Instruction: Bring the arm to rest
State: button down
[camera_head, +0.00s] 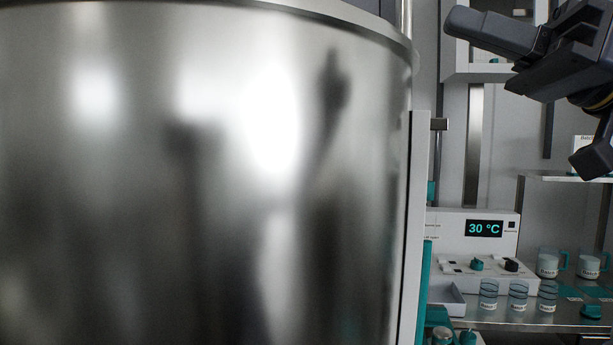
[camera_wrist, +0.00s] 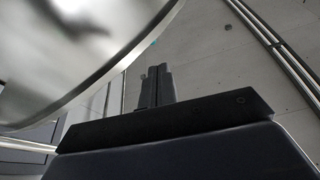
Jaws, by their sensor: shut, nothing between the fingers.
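My gripper (camera_wrist: 157,86) is shut and empty in the wrist view, its two dark fingers side by side. Past them are a grey panelled surface and the curved rim of a large steel vessel (camera_wrist: 75,50) at the upper left. In the head view my dark arm shows at the upper right, to the right of the same kind of shiny steel vessel (camera_head: 200,180), and apart from it in the picture. The vessel fills the left two thirds of the head view and hides what is behind it.
A white control unit (camera_head: 460,240) reading 30 °C stands on a metal bench at the lower right. Several labelled cups (camera_head: 518,295) and two mugs (camera_head: 549,263) stand beside it. A shelf (camera_head: 560,177) is on the wall at the right. Metal rails (camera_wrist: 275,45) cross the wrist view's upper right.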

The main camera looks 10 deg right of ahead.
jog(key=shift+a, duration=0.1)
jog(key=x, duration=0.8)
jog(key=shift+w+f, duration=0.1)
dwell(0.4)
